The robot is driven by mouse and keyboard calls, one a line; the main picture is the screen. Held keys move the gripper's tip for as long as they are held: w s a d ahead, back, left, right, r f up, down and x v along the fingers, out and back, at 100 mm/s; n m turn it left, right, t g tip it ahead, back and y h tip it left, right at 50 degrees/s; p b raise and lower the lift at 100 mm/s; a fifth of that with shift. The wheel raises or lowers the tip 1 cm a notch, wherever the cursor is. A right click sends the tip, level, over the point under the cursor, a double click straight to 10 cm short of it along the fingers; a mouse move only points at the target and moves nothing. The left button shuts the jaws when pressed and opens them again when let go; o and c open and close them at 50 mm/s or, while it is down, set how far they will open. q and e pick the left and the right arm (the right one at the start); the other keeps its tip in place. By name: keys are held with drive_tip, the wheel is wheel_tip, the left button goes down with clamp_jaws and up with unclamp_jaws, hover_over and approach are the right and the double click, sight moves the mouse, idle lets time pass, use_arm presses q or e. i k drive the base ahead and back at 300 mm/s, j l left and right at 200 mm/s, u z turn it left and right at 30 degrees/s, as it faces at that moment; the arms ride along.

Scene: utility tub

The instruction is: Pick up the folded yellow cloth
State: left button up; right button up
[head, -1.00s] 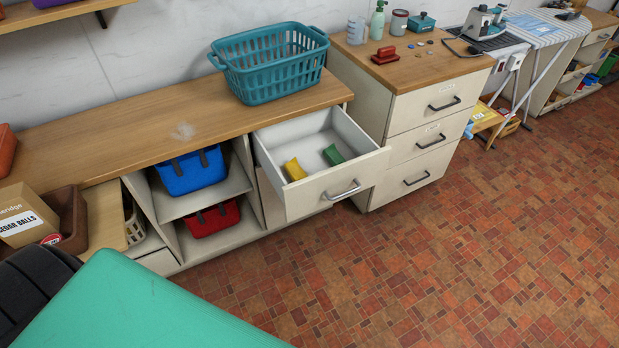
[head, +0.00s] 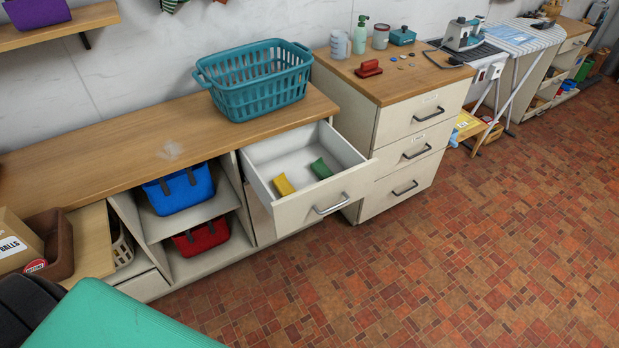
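A small folded yellow cloth (head: 284,186) lies in the open drawer (head: 325,206), in its left part near the front. A folded green cloth (head: 320,169) lies to its right, a little apart. The drawer is pulled out beneath the wooden counter, and its front has a metal handle. Neither of my grippers shows in the head view. My own teal and black parts fill the lower left corner, well away from the drawer.
A teal basket (head: 258,88) stands on the counter (head: 120,140) above the drawer. Blue (head: 180,190) and red (head: 201,236) bins sit on open shelves to the left. A drawer cabinet (head: 408,160) stands at the right. The tiled floor (head: 420,270) in front is clear.

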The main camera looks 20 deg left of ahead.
sight(281, 184)
drive_tip(key=u, duration=1.15)
